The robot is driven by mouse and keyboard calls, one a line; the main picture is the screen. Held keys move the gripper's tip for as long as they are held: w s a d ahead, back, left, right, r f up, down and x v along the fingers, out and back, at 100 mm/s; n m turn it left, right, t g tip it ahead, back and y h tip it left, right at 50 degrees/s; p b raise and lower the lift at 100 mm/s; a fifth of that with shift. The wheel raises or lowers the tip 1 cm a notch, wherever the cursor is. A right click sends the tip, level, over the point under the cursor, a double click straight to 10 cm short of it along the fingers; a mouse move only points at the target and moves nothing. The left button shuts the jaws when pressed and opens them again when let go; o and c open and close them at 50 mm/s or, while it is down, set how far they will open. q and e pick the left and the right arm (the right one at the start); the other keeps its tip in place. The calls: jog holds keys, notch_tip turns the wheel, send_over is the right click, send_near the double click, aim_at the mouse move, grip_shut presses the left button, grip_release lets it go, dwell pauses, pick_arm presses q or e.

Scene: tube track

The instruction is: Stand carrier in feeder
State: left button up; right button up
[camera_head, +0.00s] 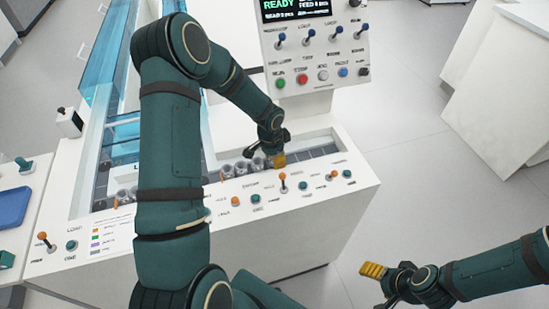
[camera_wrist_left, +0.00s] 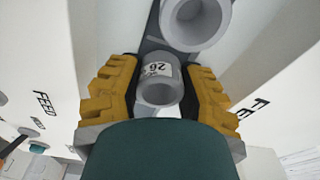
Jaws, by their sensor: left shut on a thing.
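My left gripper (camera_head: 279,160) reaches down into the feeder recess (camera_head: 318,148) at the right part of the white machine. In the left wrist view its yellow fingers (camera_wrist_left: 160,95) are shut on a grey ring-shaped carrier (camera_wrist_left: 158,92) with a white label reading 26. Another grey carrier (camera_wrist_left: 195,22) stands just beyond it. In the head view a few grey carriers (camera_head: 228,171) stand in the recess left of the gripper; the held one is mostly hidden there. I cannot tell whether the held carrier touches the feeder floor. My right gripper (camera_head: 374,271) hangs in free space at lower right, holding nothing visible.
A front panel with orange levers (camera_head: 283,182) and green buttons borders the recess. An upright control panel (camera_head: 318,50) with a READY screen stands behind. Blue clear covers (camera_head: 107,50) line the left channel. A blue tray (camera_head: 12,207) lies far left. Floor at right is open.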

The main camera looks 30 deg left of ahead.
pick_arm(q)
jog(key=shift+s+f, duration=0.15)
jog(key=shift+f, duration=0.1)
jog(key=o, duration=0.9)
jog(key=shift+f, duration=0.1)
jog(key=r, duration=1.2)
jog(key=shift+s+a+r, duration=0.15)
jog(key=shift+s+a, duration=0.1)
jog(key=shift+s, duration=0.15)
